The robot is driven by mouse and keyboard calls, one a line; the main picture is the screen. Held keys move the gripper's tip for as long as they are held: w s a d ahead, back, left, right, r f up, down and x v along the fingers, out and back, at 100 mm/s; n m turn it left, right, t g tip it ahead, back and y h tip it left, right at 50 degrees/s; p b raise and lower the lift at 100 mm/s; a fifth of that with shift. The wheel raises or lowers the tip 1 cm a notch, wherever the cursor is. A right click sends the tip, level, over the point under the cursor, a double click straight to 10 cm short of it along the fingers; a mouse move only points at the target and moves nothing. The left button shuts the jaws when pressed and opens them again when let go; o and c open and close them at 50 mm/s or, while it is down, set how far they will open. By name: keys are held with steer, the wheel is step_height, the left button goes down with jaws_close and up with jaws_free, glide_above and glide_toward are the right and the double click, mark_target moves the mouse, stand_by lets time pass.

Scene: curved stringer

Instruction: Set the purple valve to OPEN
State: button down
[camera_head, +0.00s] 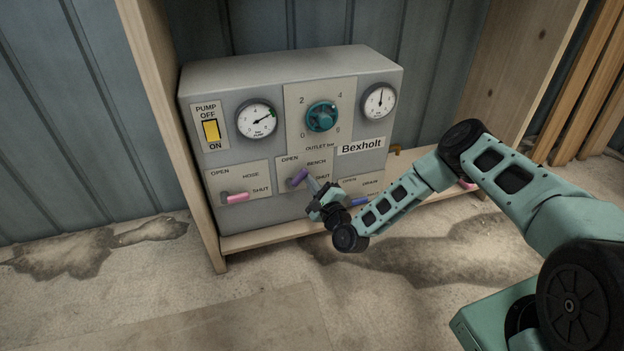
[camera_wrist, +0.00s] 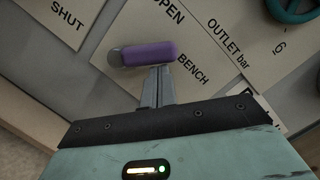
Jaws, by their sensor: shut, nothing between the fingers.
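The purple valve (camera_head: 299,178) is a short lever on the BENCH plate of the grey panel. Its grey pivot is at its lower left, and the lever slants up and right, between the OPEN mark above and the SHUT side at right. In the wrist view the purple lever (camera_wrist: 148,54) lies just beyond my fingertips. My gripper (camera_head: 312,182) is shut and empty, its tips at the lever's lower right side. The closed fingers (camera_wrist: 158,72) overlap the lever's edge in the wrist view; they look in contact, but I cannot be certain. My gripper hides the SHUT label.
A pink valve (camera_head: 235,197) on the HOSE plate points right to SHUT. A teal OUTLET knob (camera_head: 321,116), two gauges and a yellow pump switch (camera_head: 211,130) are above. Wooden posts flank the panel.

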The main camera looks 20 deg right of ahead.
mark_target(302, 174)
steer(key=r+n+p, duration=0.1)
steer(key=n, duration=0.1)
steer(key=a+r+n+g+p, duration=0.1)
steer(key=n+p, duration=0.1)
steer(key=shift+r+y, duration=0.1)
steer(key=shift+y, duration=0.3)
steer(key=n+p, duration=0.2)
steer(key=shift+a+r+n+g, duration=0.25)
steer(key=shift+a+n+g, duration=0.05)
steer(key=shift+a, duration=0.25)
steer(key=shift+a+r+p, duration=0.1)
steer(key=shift+p, duration=0.2)
